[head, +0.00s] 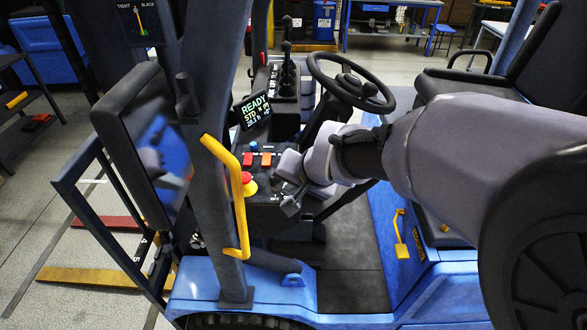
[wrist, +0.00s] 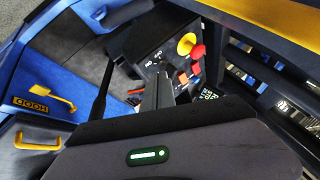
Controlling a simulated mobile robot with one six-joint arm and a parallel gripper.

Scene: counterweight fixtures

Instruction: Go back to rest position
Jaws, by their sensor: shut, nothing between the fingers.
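My gripper (head: 290,207) is shut and empty. It is at the forklift's dark control panel (head: 262,215), right of the red and yellow stop button (head: 249,186) and below the red rocker switches (head: 257,159). In the wrist view my gripper's dark fingers (wrist: 157,88) point toward the panel, with the red knob (wrist: 198,51) and a yellow round piece (wrist: 186,43) beyond them. I cannot tell whether the fingertips touch the panel. My arm comes in from the right across the cab opening.
A yellow grab handle (head: 240,200) on the blue-grey post stands to the left. The seat (head: 510,80) is at upper right. The dark cab floor (head: 350,265) is clear.

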